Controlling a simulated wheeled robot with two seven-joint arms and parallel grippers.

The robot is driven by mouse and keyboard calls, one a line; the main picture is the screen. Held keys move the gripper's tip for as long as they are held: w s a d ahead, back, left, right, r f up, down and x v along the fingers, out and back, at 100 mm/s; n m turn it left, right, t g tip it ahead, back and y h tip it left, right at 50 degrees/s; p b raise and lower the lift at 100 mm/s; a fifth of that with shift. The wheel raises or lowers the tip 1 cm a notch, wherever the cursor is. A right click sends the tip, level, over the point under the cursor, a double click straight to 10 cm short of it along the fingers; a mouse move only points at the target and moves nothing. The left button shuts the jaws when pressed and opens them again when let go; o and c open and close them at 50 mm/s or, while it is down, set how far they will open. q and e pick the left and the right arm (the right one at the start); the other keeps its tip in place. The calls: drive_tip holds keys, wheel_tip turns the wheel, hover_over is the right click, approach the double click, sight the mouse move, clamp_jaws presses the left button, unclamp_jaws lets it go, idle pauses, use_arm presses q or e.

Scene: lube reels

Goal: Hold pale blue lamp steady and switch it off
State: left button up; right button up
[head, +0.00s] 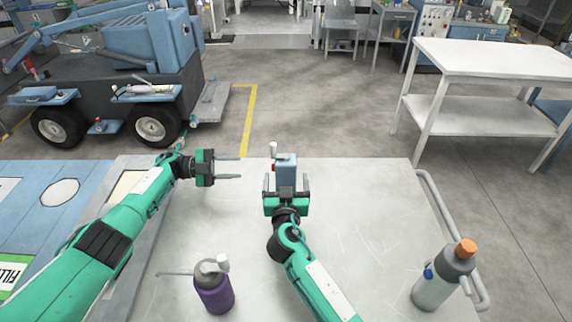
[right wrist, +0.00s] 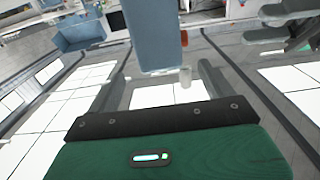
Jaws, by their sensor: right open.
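The pale blue lamp (head: 287,170) stands near the far edge of the table, with a red part and a white knob on its left side. It also shows at the top of the right wrist view (right wrist: 153,35). My right gripper (head: 290,184) is open, with its fingers pointing at the lamp. In the right wrist view the lamp lies ahead of and between the open fingers (right wrist: 162,85); I cannot tell whether they touch it. My left gripper (head: 229,168) is open and empty, to the left of the lamp and apart from it, fingers pointing right.
A purple can with a spout (head: 214,287) stands at the table's front left. A grey bottle with an orange cap (head: 445,275) stands at the right by the table rail (head: 450,225). The tabletop (head: 370,200) between is clear. A white side table (head: 490,60) is beyond.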

sight(286, 169)
drive_tip(key=w, duration=0.7)
drive_tip(key=shift+w, duration=0.4)
drive_tip(key=shift+c, duration=0.4)
drive_tip(key=c, duration=1.1)
use_arm(q)
clamp_jaws()
use_arm(e)
drive_tip(key=shift+c, duration=0.3)
drive_tip(key=shift+s, duration=0.1)
